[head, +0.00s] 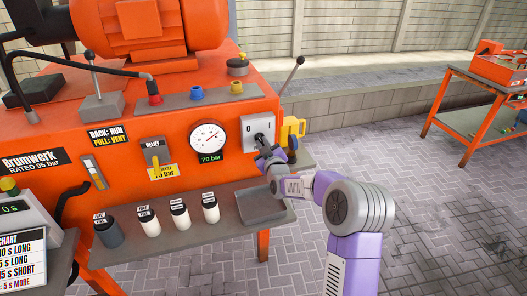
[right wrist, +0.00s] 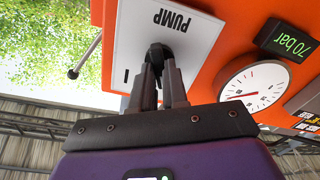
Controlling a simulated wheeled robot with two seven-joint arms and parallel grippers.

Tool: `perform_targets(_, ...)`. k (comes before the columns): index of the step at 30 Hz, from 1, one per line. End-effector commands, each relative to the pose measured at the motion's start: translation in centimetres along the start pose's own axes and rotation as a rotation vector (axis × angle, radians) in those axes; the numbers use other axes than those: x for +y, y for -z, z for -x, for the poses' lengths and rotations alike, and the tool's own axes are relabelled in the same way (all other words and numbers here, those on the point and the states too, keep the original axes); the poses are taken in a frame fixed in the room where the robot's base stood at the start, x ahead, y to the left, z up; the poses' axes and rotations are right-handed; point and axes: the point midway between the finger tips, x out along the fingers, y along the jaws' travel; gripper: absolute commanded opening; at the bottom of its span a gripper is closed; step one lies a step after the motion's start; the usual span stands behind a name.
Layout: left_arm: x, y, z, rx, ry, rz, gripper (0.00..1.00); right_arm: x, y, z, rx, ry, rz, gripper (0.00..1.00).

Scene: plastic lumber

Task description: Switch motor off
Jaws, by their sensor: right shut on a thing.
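The motor switch is a light grey plate (head: 248,127) marked 0 and I on the front of the orange machine. In the right wrist view the same plate (right wrist: 200,38) reads PUMP. Its black rotary knob (right wrist: 160,50) sits between my right fingertips. My right gripper (head: 261,144) reaches the knob from the front right, and it also shows in the right wrist view (right wrist: 162,72), shut on the knob. The fingers hide much of the knob, so I cannot tell clearly which mark it points to. My left gripper is not in view.
A round gauge (head: 207,141) with a 70 bar display is left of the switch. A yellow padlock-like part (head: 292,129) is close on its right. A yellow relief lever (head: 156,158) is farther left. Several small bottles stand on the shelf (head: 265,207) below. An orange table (head: 470,105) stands at far right.

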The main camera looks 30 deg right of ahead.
Motion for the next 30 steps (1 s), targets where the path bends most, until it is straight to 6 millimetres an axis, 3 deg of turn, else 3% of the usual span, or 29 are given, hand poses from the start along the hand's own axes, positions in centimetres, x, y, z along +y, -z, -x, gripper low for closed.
perform_targets(9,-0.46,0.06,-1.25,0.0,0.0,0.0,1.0,-0.01,-0.04,0.0,0.0,-0.001,0.127,0.0)
perform_targets(26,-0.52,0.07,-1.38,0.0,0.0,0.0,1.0,0.01,-0.01,0.0,-0.001,0.0,0.157,0.0)
perform_targets(27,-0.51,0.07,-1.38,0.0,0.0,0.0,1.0,0.01,-0.01,0.0,-0.001,0.0,0.156,0.18)
perform_targets(30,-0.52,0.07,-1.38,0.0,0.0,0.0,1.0,0.01,-0.01,0.0,-0.001,0.0,0.156,0.34)
